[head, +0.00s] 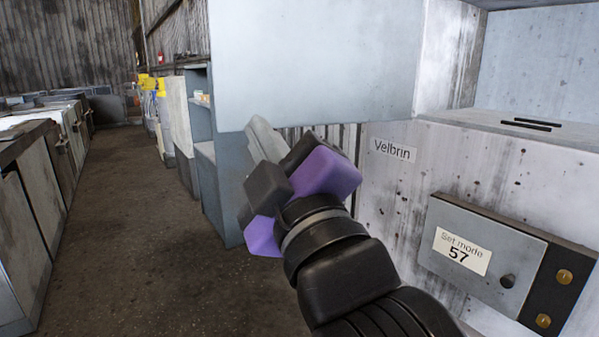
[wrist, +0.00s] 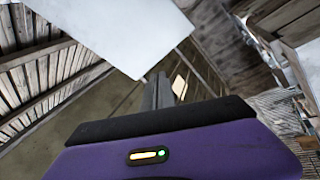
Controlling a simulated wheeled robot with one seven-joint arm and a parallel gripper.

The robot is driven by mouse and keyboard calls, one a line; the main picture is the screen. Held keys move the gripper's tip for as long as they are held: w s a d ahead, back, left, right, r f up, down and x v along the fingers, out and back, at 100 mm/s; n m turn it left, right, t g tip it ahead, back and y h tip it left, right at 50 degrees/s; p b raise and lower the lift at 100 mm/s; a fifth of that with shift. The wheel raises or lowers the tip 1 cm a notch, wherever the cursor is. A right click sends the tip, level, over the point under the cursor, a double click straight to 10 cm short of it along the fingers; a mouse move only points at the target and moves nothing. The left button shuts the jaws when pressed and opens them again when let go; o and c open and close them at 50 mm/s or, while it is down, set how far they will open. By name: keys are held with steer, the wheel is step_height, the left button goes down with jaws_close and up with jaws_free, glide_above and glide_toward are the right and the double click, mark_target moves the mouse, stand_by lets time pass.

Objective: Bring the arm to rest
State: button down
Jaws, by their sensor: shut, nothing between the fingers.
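My gripper (head: 262,140) is in the middle of the head view, at the end of my black arm, with a purple body and grey fingers. The fingers are together with nothing between them. It is in front of the light grey housing (head: 312,60) and points up and to the left. In the wrist view the shut fingers (wrist: 158,92) stand above the purple body, and a pale panel (wrist: 105,30) fills the upper left beyond them.
A control box (head: 480,262) reading "Set mode 57", with a dark knob, sits on the housing's front at right, below a "Velbrin" label (head: 393,150). Grey cabinets (head: 40,170) line the left. The floor aisle (head: 125,220) between is clear.

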steer(key=s+d+f+m+h, duration=0.2)
steer(key=s+d+f+m, duration=0.25)
steer(key=f, duration=0.35)
steer(key=s+d+f+m+t+h, duration=0.1)
steer(key=s+d+f+m, duration=0.3)
steer(key=f, duration=0.5)
steer(key=s+d+f+m+h, duration=0.2)
steer(key=d+f+m, duration=0.2)
steer(key=d+f, duration=0.3)
steer(key=s+d+f+m+g+h, duration=0.2)
steer(key=s+d+f+g, duration=0.1)
steer(key=s+f, duration=0.6)
steer(key=s+d+f+m+g+h, duration=0.2)
steer(key=s+d+f, duration=0.4)
steer(key=s+f, duration=0.4)
steer(key=s+g, duration=0.1)
steer(key=s, duration=0.5)
steer(key=shift+s, duration=0.3)
